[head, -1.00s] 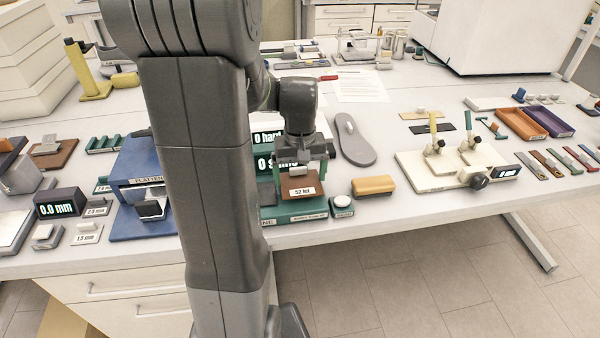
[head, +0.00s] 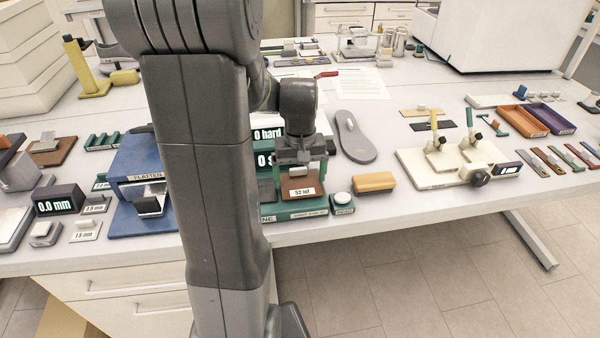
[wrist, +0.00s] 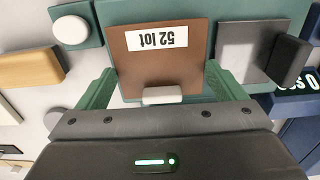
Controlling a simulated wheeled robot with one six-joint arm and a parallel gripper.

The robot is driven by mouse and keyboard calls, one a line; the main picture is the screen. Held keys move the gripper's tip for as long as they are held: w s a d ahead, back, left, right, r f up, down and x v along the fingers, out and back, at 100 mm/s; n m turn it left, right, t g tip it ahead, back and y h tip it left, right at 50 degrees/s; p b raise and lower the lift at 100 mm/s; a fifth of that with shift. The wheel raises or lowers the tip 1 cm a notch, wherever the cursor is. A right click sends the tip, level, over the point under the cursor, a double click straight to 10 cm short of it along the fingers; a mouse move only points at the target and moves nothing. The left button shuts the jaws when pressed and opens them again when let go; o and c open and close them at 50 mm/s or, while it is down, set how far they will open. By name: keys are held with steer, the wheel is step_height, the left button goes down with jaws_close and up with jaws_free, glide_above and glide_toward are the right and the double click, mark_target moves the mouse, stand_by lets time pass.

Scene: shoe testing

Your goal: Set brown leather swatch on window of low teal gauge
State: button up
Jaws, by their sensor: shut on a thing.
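The brown leather swatch (head: 290,185) carries a white "52 lot" label and a pale grip tab; it also shows in the wrist view (wrist: 165,65). My gripper (head: 302,178) points down with its green fingers either side of the pale tab (wrist: 162,95), shut on the swatch. The low teal gauge (head: 310,211) lies under the swatch, near the table's front edge, and its top shows around the swatch in the wrist view (wrist: 200,10). The swatch looks level over the gauge; whether it touches is unclear. The window is not visible, and the swatch covers part of the gauge top.
A grey plate (wrist: 245,45) with a dark block lies beside the swatch on the gauge. A small teal box with a white button (head: 342,203) and a tan block (head: 374,182) stand to the right. A blue platten stand (head: 140,215) is left, beyond my arm.

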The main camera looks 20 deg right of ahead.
mark_target(300, 182)
steer(key=shift+f, duration=0.4)
steer(key=o, duration=0.7)
steer(key=shift+r, duration=0.1)
step_height(300, 182, up, 14)
steer(key=shift+f, duration=0.25)
step_height(300, 182, down, 14)
steer(key=shift+r, duration=0.45)
steer(key=shift+f, duration=0.15)
stand_by(0.3)
